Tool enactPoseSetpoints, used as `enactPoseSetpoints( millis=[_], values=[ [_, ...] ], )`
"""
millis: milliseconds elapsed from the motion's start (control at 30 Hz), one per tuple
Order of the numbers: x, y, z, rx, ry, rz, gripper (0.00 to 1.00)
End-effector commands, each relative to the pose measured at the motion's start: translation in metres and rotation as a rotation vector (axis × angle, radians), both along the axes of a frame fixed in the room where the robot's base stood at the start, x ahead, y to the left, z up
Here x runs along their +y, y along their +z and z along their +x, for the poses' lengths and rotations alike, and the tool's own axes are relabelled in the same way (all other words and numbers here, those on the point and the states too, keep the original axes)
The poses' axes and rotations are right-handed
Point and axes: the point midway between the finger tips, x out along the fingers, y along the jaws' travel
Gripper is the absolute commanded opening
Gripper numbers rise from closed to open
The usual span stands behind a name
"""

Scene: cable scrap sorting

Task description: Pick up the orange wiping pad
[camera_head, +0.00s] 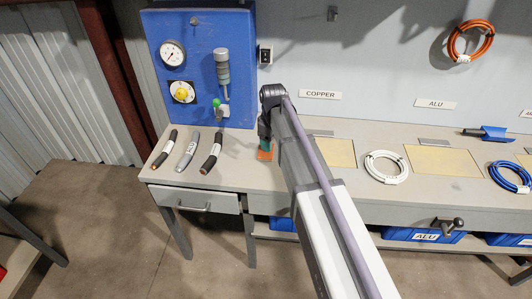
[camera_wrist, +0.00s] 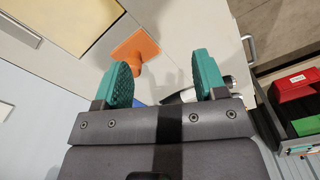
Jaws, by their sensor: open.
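The orange wiping pad (camera_wrist: 136,47) lies on the grey bench in the wrist view, just beyond my left fingertip. It has a broad flat plate and a narrower stub pointing toward my gripper. My gripper (camera_wrist: 163,80) is open, with two green-padded fingers apart and nothing held between them. In the head view the pad (camera_head: 265,153) shows as a small orange patch beside the end of my arm, partly hidden. My gripper is mostly hidden behind my arm there, with a bit of green above the pad.
Several cable pieces (camera_head: 187,151) lie left of the pad. A blue panel (camera_head: 200,105) with gauges stands behind. A white cable coil (camera_head: 386,167) and yellowish squares (camera_head: 328,153) lie to the right. A drawer (camera_head: 198,202) is under the bench's left end.

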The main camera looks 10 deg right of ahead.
Motion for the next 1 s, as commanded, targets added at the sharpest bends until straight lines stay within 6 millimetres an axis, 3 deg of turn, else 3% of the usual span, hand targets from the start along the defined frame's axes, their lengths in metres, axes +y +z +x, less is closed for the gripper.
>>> enactPoseSetpoints(
  millis=[33, 133, 200, 333, 567, 800, 1000],
  values=[
    [0.0, -0.002, 0.04, 0.0, 0.175, 0.0, 0.65],
    [0.0, -0.003, 0.085, 0.0, 0.605, 0.001, 0.65],
    [0.0, -0.002, 0.098, 0.0, 0.866, 0.001, 0.65],
    [0.0, -0.002, 0.096, 0.0, 1.171, 0.003, 0.65],
    [0.0, -0.007, 0.095, 0.0, 1.258, 0.003, 0.65],
    [0.0, -0.056, 0.095, 0.0, 1.256, 0.003, 0.65],
    [0.0, -0.06, 0.095, 0.0, 1.255, 0.003, 0.65]
  ],
)
